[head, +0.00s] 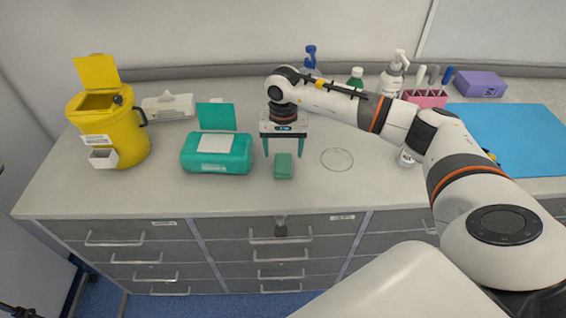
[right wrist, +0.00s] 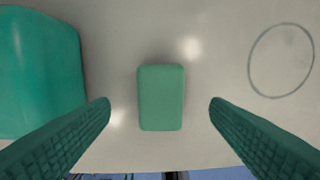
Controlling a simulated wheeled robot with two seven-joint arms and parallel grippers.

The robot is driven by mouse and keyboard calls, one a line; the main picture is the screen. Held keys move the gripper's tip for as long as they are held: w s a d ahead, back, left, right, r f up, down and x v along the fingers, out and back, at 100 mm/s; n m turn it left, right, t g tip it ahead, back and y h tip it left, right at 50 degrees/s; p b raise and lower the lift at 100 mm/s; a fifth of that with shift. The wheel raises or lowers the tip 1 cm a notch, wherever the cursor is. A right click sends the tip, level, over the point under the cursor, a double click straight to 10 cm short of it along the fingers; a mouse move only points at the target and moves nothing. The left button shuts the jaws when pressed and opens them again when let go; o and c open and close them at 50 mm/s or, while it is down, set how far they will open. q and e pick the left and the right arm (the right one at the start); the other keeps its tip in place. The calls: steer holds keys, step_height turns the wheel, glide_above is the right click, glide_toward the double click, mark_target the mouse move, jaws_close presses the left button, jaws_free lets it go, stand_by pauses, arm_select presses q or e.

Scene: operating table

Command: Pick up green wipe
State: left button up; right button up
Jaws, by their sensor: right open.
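The green wipe (head: 283,166) is a small rounded green block lying flat on the counter, in front of my right gripper in the head view. In the right wrist view the wipe (right wrist: 161,97) lies between the two fingers, with a gap on each side. My right gripper (head: 284,152) points down above the counter with its teal fingers spread, open and empty. Its fingertips also show in the right wrist view (right wrist: 160,106). They do not touch the wipe. My left gripper is not in view.
A teal box (head: 217,160) with an open lid stands left of the wipe; its side shows in the right wrist view (right wrist: 38,72). A drawn circle (head: 337,159) lies to the right. A yellow bin (head: 122,138) stands far left. Bottles and a purple box (head: 480,84) stand behind. The front counter strip is clear.

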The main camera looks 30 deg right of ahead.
mark_target(283, 162)
steer(key=f, duration=0.2)
steer(key=f+p, duration=0.1)
steer(key=shift+s+a+f, duration=0.1)
steer(key=shift+s+f, duration=0.1)
steer(key=shift+f, duration=0.15)
steer(key=shift+f+p, duration=0.3)
steer(key=shift+f, duration=0.05)
steer(key=shift+c, duration=0.3)
steer(key=c, duration=1)
